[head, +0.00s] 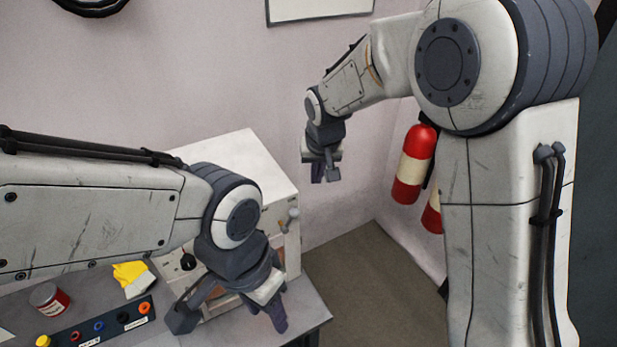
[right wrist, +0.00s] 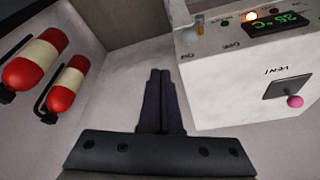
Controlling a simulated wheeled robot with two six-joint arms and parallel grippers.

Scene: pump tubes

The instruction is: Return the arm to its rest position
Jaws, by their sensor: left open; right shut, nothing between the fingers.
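My right arm reaches out from the right side of the head view, bent at the elbow. Its gripper (head: 325,172) hangs in the air in front of the wall, right of and apart from the white machine box (head: 240,150). In the right wrist view the two dark fingers (right wrist: 161,85) are pressed together with nothing between them. My left gripper (head: 232,310) is open, fingers spread, low in front of the box. Its arm hides part of the box front and table. Nothing shows between its fingers.
Red fire extinguishers (head: 413,165) hang on the wall near my right arm. A dark rack with coloured rings (head: 98,326), a can (head: 48,298) and a yellow item (head: 130,273) sit on the grey table (head: 305,310). Floor right of the table is clear.

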